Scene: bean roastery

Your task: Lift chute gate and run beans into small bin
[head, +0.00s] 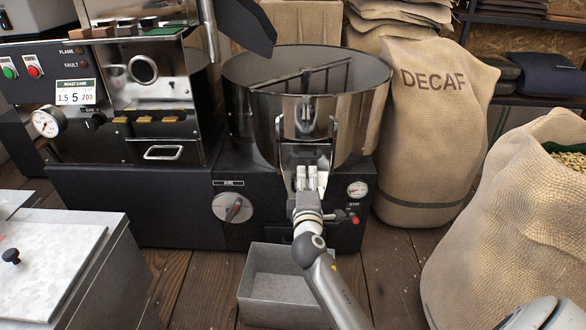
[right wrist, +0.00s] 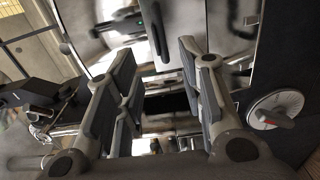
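The chute (head: 306,152) is a shiny metal spout on the front of the round steel drum (head: 255,110). Its gate cannot be clearly told apart from the chute's bright metal. My right gripper (head: 307,175) is right in front of the chute's lower end, pointing at it. In the right wrist view my right gripper (right wrist: 162,90) has its fingers apart, with shiny metal and a dark gap beyond them; nothing is clearly held. The small bin (head: 248,299), a grey open metal box, stands on the floor below the chute, partly behind my right arm. It looks empty. My left gripper is out of view.
A round dial (head: 232,208) is left of the chute and shows in the right wrist view (right wrist: 275,110). A gauge (head: 357,189) and red knob are on the right. The DECAF sack (head: 430,130) and an open bean sack (head: 515,225) stand right. A grey cabinet (head: 75,265) is at left.

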